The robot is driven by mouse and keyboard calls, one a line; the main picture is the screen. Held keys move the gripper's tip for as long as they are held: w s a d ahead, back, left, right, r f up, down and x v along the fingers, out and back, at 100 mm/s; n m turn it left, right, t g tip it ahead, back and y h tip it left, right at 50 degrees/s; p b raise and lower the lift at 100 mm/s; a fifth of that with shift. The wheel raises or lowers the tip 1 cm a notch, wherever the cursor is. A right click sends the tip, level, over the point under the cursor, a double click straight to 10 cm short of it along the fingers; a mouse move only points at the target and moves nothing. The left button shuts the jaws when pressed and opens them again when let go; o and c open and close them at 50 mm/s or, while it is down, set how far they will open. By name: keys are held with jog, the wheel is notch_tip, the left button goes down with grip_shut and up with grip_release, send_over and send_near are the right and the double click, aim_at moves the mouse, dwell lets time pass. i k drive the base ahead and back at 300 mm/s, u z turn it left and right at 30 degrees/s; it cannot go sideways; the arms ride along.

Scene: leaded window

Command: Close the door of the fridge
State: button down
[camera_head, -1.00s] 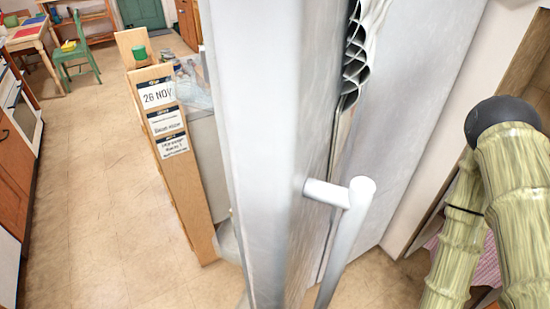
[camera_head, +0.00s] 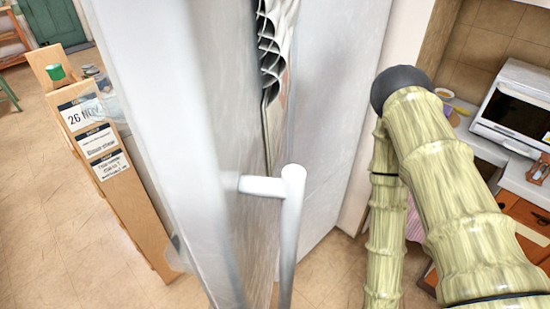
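The fridge door (camera_head: 150,110) is a pale grey-white panel very close to the camera, seen steeply from one side. A white bar handle (camera_head: 290,225) stands out from it on a short post. A grey upright panel (camera_head: 345,90), apparently the fridge body, stands behind and to the right. Wavy whitish layers show along the gap between the panels, and the door looks ajar, though how far is hard to tell. My bamboo-textured arm (camera_head: 450,180), with a dark rounded joint, is at the right, apart from the handle in the picture. My gripper is out of view.
A wooden stand (camera_head: 120,195) with date signs and a green pot is left of the door. Tiled floor (camera_head: 40,200) is open at the left. A microwave (camera_head: 515,108) sits on the counter at the right, above orange-brown drawers.

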aim_at(187, 80)
jog(key=z, duration=0.65)
jog(key=k, duration=0.9)
jog(key=u, duration=0.35)
